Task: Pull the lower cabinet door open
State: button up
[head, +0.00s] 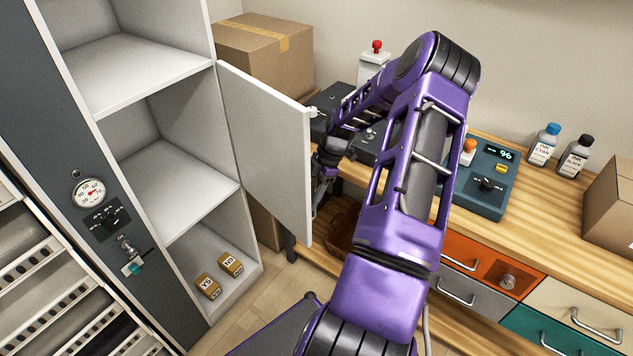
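The white cabinet door (265,140) stands swung out from the right side of the open cabinet (225,188). Its free edge points toward the workbench, and the compartments beside it are exposed. A small light-coloured fitting (314,112) shows near the top of the door's free edge; it may be part of the handle. My gripper (320,190) is beside the free edge, on the door's far side, pointing down. The door and my wrist partly hide it. I cannot tell whether it touches the door or whether its fingers are open.
Two small tan boxes (208,286) sit on the cabinet floor. The workbench (480,150) carries a teal device (485,185), ink bottles (545,145) and a cardboard box (612,205). Another cardboard box (265,55) stands behind the door. A gauge panel (90,193) is at left.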

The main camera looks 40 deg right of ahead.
jog(key=v, duration=1.7)
jog(key=shift+p, duration=0.45)
